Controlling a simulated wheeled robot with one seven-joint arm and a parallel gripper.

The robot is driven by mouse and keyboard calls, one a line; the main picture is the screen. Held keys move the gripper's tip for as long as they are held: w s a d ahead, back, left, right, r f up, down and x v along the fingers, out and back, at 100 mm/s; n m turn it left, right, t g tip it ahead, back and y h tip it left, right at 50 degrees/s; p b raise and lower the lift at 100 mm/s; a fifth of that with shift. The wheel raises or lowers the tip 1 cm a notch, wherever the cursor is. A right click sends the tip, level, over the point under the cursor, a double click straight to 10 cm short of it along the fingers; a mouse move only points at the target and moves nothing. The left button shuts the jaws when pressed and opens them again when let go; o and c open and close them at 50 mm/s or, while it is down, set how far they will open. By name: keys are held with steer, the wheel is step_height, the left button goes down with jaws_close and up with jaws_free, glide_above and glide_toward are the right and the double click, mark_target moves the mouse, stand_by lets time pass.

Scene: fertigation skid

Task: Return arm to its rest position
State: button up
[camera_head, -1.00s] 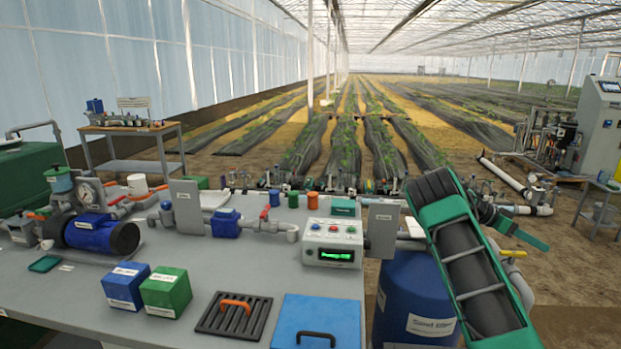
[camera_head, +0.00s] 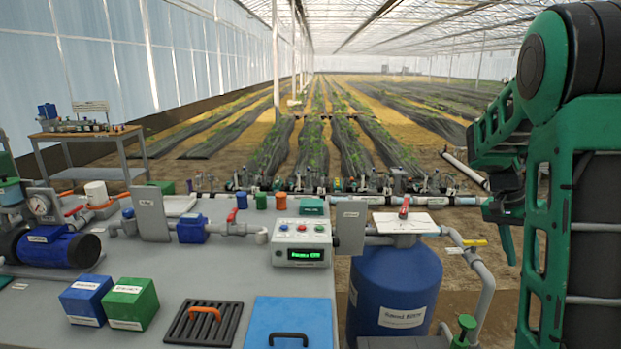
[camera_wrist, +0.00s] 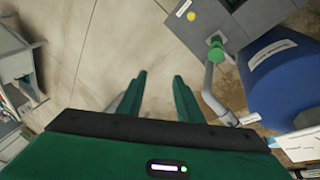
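My arm (camera_head: 560,200), green and black, is folded at the right edge of the head view, with its upper part cut off by the frame. My gripper points down beside it, and its fingers (camera_head: 506,240) show only in part there. In the wrist view my gripper (camera_wrist: 160,78) has two green fingers standing apart with nothing between them. It hangs over bare floor (camera_wrist: 110,45), clear of the bench and the blue tank.
A blue sand filter tank (camera_head: 395,290) with pipes and a yellow-handled valve stands left of my arm. The grey bench (camera_head: 225,265) carries a control box (camera_head: 303,242), a blue pump (camera_head: 62,247), a blue box (camera_head: 85,298) and a green box (camera_head: 130,303).

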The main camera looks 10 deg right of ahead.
steer(key=s+a+f+n+t+y, duration=0.1)
steer(key=s+a+n, duration=0.6)
steer(key=s+a, duration=1.2)
steer(key=a+t+y, duration=0.1)
steer(key=a+y, duration=0.1)
steer(key=shift+a+n+t+y, duration=0.3)
steer(key=shift+n+t+y, duration=0.1)
